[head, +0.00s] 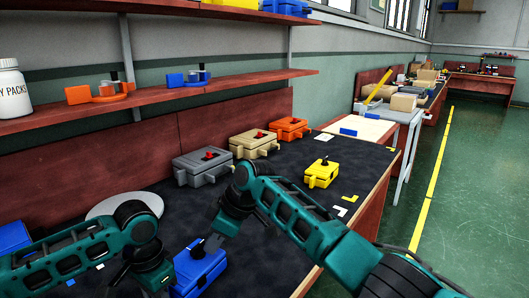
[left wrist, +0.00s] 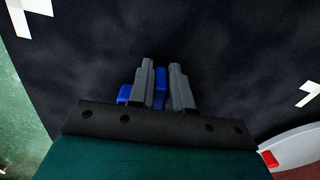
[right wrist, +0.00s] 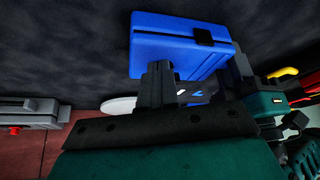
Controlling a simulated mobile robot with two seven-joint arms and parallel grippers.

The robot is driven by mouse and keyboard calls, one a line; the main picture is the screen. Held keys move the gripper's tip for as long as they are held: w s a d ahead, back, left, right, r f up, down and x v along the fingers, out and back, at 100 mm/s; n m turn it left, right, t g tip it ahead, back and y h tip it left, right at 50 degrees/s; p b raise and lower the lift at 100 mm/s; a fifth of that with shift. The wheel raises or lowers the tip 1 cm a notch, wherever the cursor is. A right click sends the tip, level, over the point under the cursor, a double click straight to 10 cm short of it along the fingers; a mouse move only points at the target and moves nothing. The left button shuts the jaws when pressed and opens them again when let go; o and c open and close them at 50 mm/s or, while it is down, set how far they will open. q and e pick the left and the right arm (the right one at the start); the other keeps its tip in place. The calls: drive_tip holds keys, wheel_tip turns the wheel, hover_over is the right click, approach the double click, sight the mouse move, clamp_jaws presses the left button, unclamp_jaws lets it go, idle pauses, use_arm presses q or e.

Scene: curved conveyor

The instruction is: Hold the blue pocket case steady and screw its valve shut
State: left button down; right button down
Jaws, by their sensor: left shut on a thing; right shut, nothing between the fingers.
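My right gripper (head: 208,240) is shut and empty, close to the case's top. The right wrist view shows the blue case (right wrist: 175,45) just beyond the closed fingers (right wrist: 158,72). A small black part (right wrist: 203,37) sits on the case; I cannot tell whether it is the valve.
Grey (head: 203,166), beige (head: 254,143) and orange (head: 288,128) cases with red tops stand along the bench's back. A yellow case (head: 322,174) stands to the right. A pale round plate (head: 125,204) lies behind my left arm. A shelf (head: 160,97) overhangs the back.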

drive_tip(key=shift+w, duration=0.55)
idle(0.4)
drive_tip(key=shift+d, duration=0.3)
wheel_tip(320, 180, up, 6)
idle(0.5)
drive_tip(key=shift+r, duration=0.1)
drive_tip(key=shift+s+f, duration=0.45)
drive_tip(key=shift+f, duration=0.55)
drive_tip(key=shift+s+f, duration=0.5)
drive_tip(key=shift+f, duration=0.55)
drive_tip(key=shift+s+f, duration=0.45)
drive_tip(key=shift+f, duration=0.55)
